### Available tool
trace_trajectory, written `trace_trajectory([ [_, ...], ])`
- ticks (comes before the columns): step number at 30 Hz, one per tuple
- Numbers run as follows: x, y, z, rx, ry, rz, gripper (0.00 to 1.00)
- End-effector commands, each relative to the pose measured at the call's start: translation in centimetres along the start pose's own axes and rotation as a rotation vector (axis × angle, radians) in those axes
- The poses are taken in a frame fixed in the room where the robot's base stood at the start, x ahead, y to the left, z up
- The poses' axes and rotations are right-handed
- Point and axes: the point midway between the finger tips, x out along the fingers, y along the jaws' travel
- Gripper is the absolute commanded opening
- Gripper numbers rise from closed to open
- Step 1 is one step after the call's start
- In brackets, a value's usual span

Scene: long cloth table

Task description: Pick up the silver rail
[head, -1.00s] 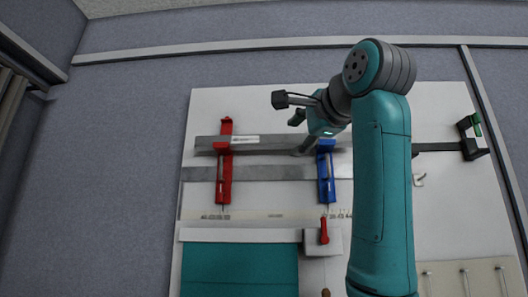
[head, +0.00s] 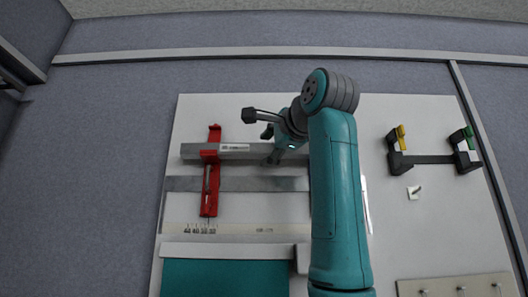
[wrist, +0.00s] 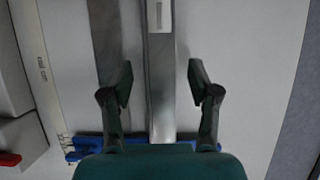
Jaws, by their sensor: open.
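The silver rail (head: 188,151) lies across the upper part of the white table top, with a pale label on it. A red clamp (head: 210,185) crosses over it on the left. In the wrist view the silver rail (wrist: 162,100) runs lengthwise between the two fingers of my gripper (wrist: 160,80), apart from both. My gripper (head: 271,150) is open over the rail, right of the red clamp, in the head view. My arm hides the rail's right part there. A blue clamp (wrist: 78,149) shows beside the gripper's base in the wrist view.
A flatter grey bar (head: 260,184) lies parallel and close to the rail; it also shows left of it in the wrist view (wrist: 104,35). A black bar clamp (head: 430,159) lies at the right, near a small hook (head: 413,192). A teal mat (head: 225,278) is in front.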

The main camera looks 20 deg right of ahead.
Motion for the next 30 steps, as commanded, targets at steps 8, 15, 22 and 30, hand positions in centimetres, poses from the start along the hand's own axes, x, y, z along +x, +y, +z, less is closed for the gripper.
trace_trajectory([
  [8,2.4,0.0,0.0,0.001,-0.001,0.000,0.60],
  [15,2.4,0.0,0.0,0.000,-0.001,-0.001,0.50],
  [22,2.4,0.0,0.0,0.000,-0.001,-0.001,0.00],
  [30,2.4,0.0,0.0,0.000,-0.001,-0.001,0.00],
])
